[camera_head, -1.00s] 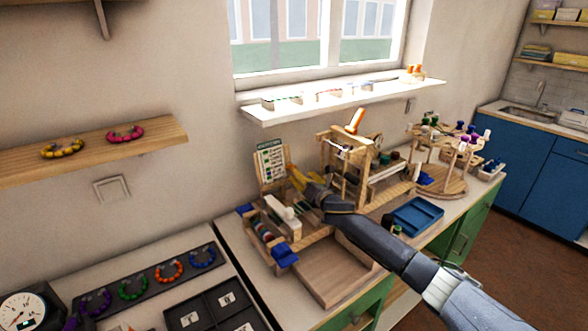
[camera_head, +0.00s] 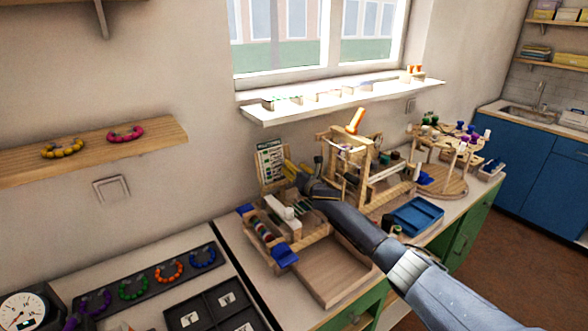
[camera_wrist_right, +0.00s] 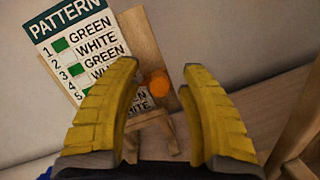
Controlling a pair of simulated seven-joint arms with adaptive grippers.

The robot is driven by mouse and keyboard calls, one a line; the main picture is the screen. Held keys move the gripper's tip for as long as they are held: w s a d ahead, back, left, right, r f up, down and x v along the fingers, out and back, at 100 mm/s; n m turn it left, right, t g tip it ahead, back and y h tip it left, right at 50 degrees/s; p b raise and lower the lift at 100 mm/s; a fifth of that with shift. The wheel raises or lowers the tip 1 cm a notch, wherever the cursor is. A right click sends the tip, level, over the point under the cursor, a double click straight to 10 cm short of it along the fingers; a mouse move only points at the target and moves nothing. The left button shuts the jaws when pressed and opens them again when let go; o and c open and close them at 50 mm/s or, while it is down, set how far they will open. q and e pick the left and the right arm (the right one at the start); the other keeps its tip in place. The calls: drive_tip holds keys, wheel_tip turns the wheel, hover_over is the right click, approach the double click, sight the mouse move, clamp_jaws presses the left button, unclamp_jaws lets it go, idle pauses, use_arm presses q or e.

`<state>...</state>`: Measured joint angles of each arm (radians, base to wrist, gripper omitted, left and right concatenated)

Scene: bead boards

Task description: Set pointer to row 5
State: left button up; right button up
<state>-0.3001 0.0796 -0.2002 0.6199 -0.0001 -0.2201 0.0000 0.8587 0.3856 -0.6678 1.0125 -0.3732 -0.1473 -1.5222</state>
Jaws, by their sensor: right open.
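The pattern card (camera_head: 271,160) stands upright on a wooden holder at the back of the bench. In the right wrist view the card (camera_wrist_right: 78,45) shows rows of GREEN and WHITE, with its lower rows partly hidden by a finger. An orange round knob (camera_wrist_right: 153,86) on a wooden piece, likely the pointer, sits at the card's right edge. My right gripper (camera_head: 294,172) is open in front of the card. In the wrist view its yellow fingers (camera_wrist_right: 160,75) stand either side of the knob, with no visible contact. My left gripper is not in view.
A wooden bead board (camera_head: 275,232) with blue ends lies below the gripper, beside an empty wooden tray (camera_head: 335,270). A wooden frame (camera_head: 347,165) with an orange-topped part stands close to the right. A blue tray (camera_head: 415,215) lies further right.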

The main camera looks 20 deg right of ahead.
clamp_jaws()
idle(0.3)
idle(0.3)
